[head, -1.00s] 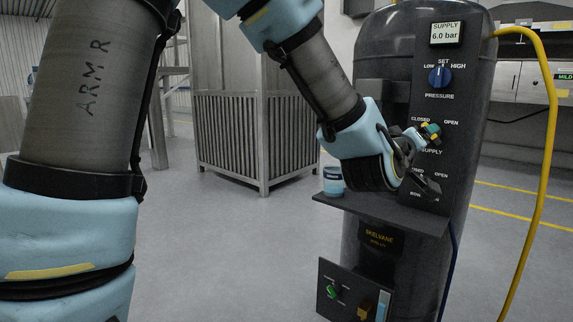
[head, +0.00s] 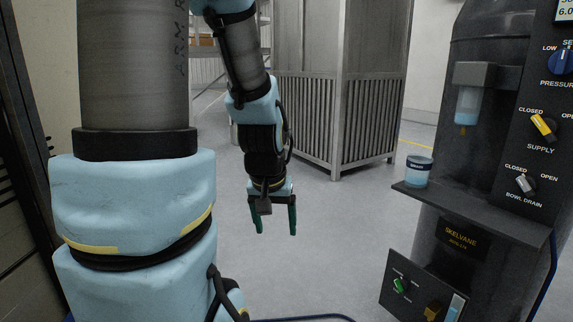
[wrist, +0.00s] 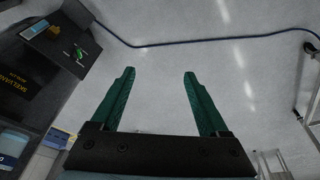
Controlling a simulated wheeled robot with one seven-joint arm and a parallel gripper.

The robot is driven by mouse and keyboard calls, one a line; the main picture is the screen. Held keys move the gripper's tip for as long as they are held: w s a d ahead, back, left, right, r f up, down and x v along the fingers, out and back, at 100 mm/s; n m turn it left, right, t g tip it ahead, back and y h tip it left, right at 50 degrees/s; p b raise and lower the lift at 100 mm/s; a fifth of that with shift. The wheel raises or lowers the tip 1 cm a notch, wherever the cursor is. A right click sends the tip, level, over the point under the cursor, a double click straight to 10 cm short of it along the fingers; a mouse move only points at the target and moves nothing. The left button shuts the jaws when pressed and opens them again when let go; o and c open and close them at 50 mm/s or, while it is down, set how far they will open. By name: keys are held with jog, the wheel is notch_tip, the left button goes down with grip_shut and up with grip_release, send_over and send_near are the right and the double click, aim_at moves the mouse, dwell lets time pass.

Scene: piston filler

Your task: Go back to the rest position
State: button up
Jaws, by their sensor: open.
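My gripper (head: 275,232) hangs pointing down at the middle of the head view, over bare floor and left of the machine. Its two green fingers are apart with nothing between them. In the wrist view the open fingers (wrist: 160,75) show against the grey floor. The piston filler machine (head: 478,140) stands at the right. Its yellow supply knob (head: 543,126) and grey bowl drain knob (head: 525,183) show on the dark panel, clear of my gripper.
A small blue-labelled cup (head: 418,171) stands on the machine's shelf (head: 480,215). A low panel with a green knob (head: 400,285) juts out below. A slatted metal cabinet (head: 368,120) stands behind. A blue hose (wrist: 200,42) runs along the floor. The floor around my gripper is clear.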

jog(key=s+a+g, duration=0.1)
jog(key=s+a, duration=0.2)
jog(key=a, duration=0.1)
notch_tip(320, 180, up, 14)
jog(key=p, duration=1.4)
jog(key=shift+s+a+y+p, duration=0.15)
jog(key=shift+s+y+p, duration=0.05)
jog(key=shift+y+p, duration=0.1)
